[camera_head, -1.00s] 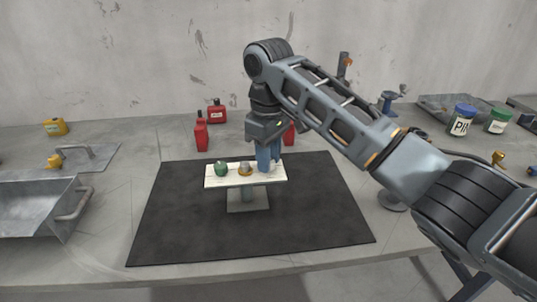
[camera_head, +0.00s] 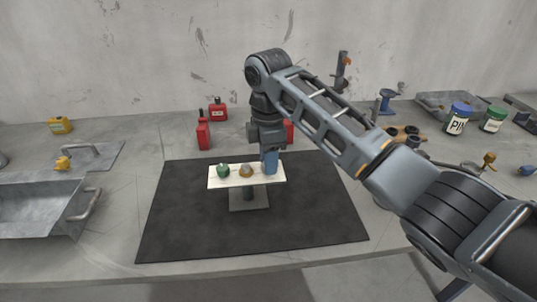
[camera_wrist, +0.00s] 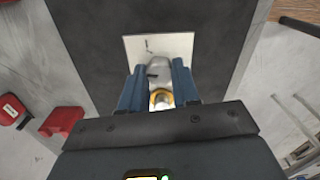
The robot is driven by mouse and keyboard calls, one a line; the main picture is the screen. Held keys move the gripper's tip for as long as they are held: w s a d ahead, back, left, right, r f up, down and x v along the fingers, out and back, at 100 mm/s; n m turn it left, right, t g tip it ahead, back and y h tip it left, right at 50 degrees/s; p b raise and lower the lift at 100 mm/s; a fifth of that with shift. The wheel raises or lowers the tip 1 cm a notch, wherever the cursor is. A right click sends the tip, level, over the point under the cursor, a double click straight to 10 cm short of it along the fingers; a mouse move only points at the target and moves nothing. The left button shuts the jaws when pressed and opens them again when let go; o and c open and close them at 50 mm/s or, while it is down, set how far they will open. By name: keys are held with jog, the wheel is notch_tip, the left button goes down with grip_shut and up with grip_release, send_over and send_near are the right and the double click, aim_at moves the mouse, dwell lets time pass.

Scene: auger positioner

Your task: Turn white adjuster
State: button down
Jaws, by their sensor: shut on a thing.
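The white adjuster (camera_wrist: 158,68) is a pale grey-white knob on the cream board (camera_head: 220,182), between my two finger pads in the wrist view. My gripper (camera_wrist: 157,82) points down and is shut on it; it also shows in the head view (camera_head: 270,162) at the board's right end. There the fingers hide the white adjuster. A yellow-orange adjuster (camera_head: 246,170) sits just left of the fingers, and it also shows close below the white one in the wrist view (camera_wrist: 161,99). A green adjuster (camera_head: 223,170) is at the board's left.
The board stands on a pedestal on a black mat (camera_head: 190,225). Red containers (camera_head: 203,132) stand behind it. A metal tray (camera_head: 40,205) lies left; jars (camera_head: 459,118) and small tools are on the right. The mat around the pedestal is clear.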

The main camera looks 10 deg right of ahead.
jog(key=n, duration=0.5)
jog(key=shift+n+p, duration=0.3)
jog(key=n, duration=0.5)
jog(key=n+b, duration=0.1)
jog(key=n, duration=0.4)
jog(key=shift+n, duration=0.4)
jog(key=n+b, duration=0.1)
jog(key=n, duration=0.3)
jog(key=shift+n, duration=0.3)
jog(key=c, duration=0.8)
grip_release()
jog(key=shift+r+b, duration=0.65)
jog(key=shift+r, duration=3.25)
